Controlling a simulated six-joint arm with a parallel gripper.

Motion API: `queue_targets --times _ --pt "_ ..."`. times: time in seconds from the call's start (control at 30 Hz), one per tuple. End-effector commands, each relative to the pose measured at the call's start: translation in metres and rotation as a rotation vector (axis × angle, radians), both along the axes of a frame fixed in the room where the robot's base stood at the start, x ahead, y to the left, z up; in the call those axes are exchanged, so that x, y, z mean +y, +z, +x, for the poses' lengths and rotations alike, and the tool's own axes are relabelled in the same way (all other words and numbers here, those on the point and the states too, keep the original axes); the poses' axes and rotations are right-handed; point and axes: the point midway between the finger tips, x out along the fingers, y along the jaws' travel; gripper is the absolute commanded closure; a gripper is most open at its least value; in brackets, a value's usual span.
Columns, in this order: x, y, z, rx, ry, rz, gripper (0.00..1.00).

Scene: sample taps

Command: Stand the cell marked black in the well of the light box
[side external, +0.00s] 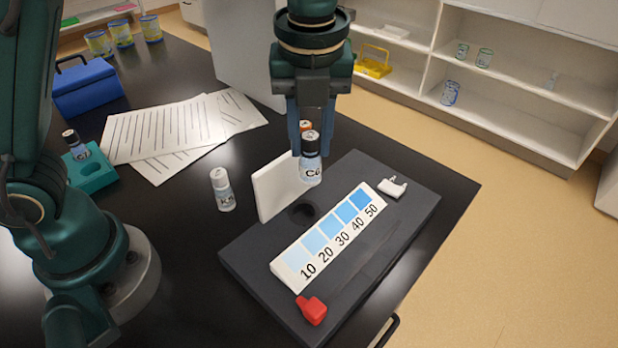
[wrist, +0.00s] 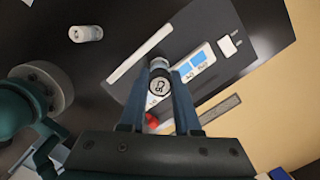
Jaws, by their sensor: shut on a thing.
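The round dark well (side external: 303,213) is in the slab, below and left of the held cell and in front of the white panel (side external: 277,186). In the wrist view the cap (wrist: 158,84) shows a dark mark on its pale top between my fingers (wrist: 160,92); the well cannot be made out there. Another black-capped cell (side external: 74,145) stands in a teal holder (side external: 92,172).
A white-capped cell (side external: 222,190) stands left of the light box. A pale-to-blue numbered strip (side external: 328,236), a red piece (side external: 311,310) and a white piece (side external: 392,187) are on the slab. Papers (side external: 170,130) lie behind.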

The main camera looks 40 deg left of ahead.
Motion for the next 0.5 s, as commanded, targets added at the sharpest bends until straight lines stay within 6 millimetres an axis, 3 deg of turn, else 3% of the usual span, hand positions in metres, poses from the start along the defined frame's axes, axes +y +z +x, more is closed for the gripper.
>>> queue_targets --times 0.5 --pt "0.005 -0.028 -0.010 0.003 -0.001 0.001 1.00"
